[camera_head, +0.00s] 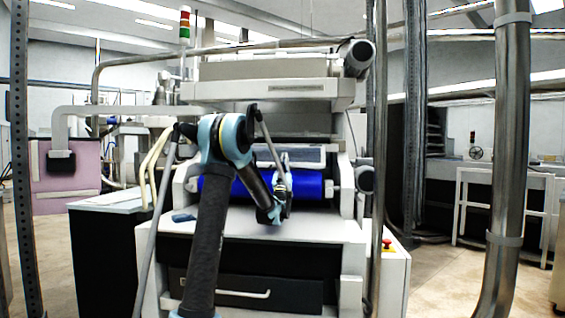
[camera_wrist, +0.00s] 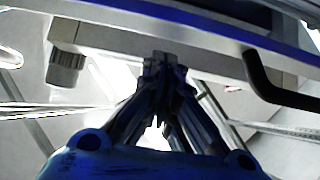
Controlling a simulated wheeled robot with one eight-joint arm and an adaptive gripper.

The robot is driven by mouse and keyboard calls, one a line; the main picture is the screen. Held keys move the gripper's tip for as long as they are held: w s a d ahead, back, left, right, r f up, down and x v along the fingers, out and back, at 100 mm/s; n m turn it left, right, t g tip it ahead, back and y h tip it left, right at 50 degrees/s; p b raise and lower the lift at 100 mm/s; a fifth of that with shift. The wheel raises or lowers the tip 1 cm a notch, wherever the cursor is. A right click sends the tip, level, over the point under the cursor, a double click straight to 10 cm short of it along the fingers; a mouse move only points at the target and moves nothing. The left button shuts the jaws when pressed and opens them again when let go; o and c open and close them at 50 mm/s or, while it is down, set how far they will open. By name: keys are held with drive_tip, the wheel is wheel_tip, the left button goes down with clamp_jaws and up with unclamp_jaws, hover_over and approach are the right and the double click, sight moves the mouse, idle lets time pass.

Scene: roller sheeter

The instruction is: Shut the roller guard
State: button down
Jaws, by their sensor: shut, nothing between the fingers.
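The white roller sheeter stands ahead with its blue roller (camera_head: 312,187) in plain view. A pale framed panel (camera_head: 305,155), which looks like the roller guard, sits just above and behind the roller; its exact angle is hard to tell. My gripper (camera_head: 283,180) is in front of the roller, partly hiding it. In the wrist view my gripper (camera_wrist: 161,62) has its fingers together and empty. Their tips are in front of a grey bar (camera_wrist: 205,62) with a blue strip beyond it; I cannot tell if they touch. A black bent handle (camera_wrist: 262,75) is to their right.
A dark round knob (camera_wrist: 67,68) is at the left of the bar. A white shelf (camera_head: 285,227) juts out below the roller, above a drawer with a white handle (camera_head: 243,293). Upright metal posts (camera_head: 508,150) stand at the right. A red button (camera_head: 387,242) is on the machine's right side.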

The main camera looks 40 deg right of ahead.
drive_tip(key=shift+f, duration=0.1)
idle(0.4)
drive_tip(key=s+a+f, duration=0.2)
drive_tip(key=s+a, duration=0.7)
drive_tip(key=a, duration=0.1)
drive_tip(key=shift+s+f, duration=0.15)
drive_tip(key=shift+s, duration=0.15)
